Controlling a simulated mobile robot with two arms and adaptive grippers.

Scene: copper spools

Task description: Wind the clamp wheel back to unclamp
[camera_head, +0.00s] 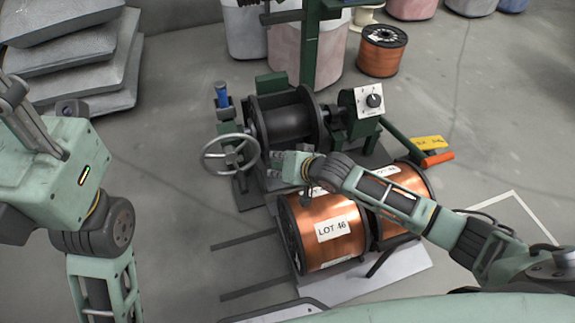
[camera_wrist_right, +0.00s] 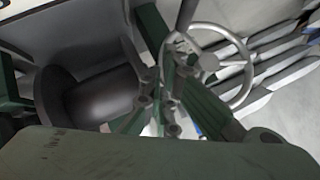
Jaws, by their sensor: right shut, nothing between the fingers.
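The clamp wheel (camera_head: 231,152) is a grey metal handwheel with spokes, on the left of the green winding machine. It also shows in the right wrist view (camera_wrist_right: 208,62), beyond my fingers. My right gripper (camera_head: 274,167) is just right of the wheel in the head view, below the dark spool drum (camera_head: 287,118). Its fingers, also in the right wrist view (camera_wrist_right: 160,108), are shut and empty, and appear apart from the rim. Part of my left arm's end (camera_head: 30,120) shows at the far left, away from the wheel; its finger state is unclear.
Copper spools (camera_head: 333,232) lie below my right forearm, one labelled LOT 46. Another copper spool (camera_head: 382,52) stands behind. A control box with a dial (camera_head: 372,101) and an orange-handled lever (camera_head: 436,159) are right of the drum. Grey slabs (camera_head: 75,55) are stacked upper left.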

